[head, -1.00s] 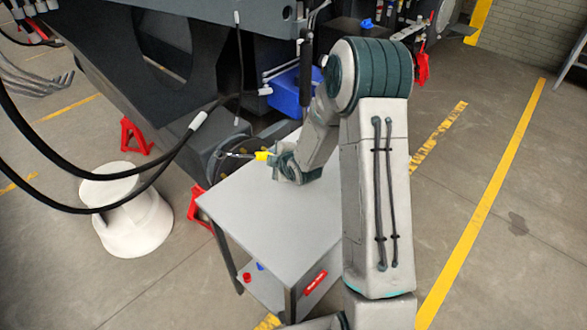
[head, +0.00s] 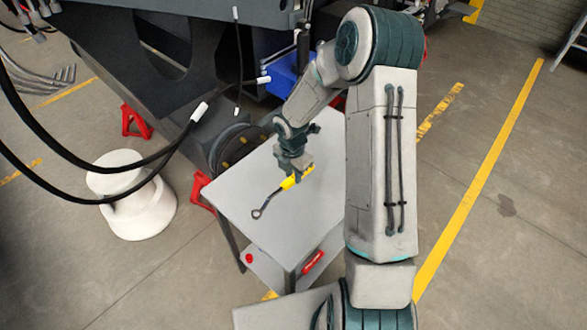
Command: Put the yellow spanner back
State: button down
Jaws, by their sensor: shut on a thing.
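The yellow spanner (head: 287,184) has a yellow grip and a dark metal shaft with a ring end pointing to the lower left. My gripper (head: 296,176) points down and is shut on the yellow grip. The spanner is over the grey top of a small table or cart (head: 236,189). I cannot tell whether it touches the surface or hangs just above it. The fingertips partly hide the yellow grip.
The cart top is otherwise bare. Red items (head: 313,262) sit on its lower shelf. The dark chassis (head: 150,45) stands behind, with black hoses (head: 120,190) hanging at left. A white bollard-like base (head: 135,200) and red stands (head: 135,122) are on the floor.

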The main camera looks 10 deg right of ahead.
dwell(0.3)
jog(key=shift+r+p, duration=0.3)
jog(key=shift+p, duration=0.05)
notch_tip(320, 180, down, 8)
jog(key=b, duration=0.6)
jog(key=shift+f, duration=0.1)
jog(key=c, duration=1.1)
grip_release()
jog(key=r, duration=1.4)
jog(key=shift+s+a, duration=0.1)
jog(key=shift+a, duration=0.1)
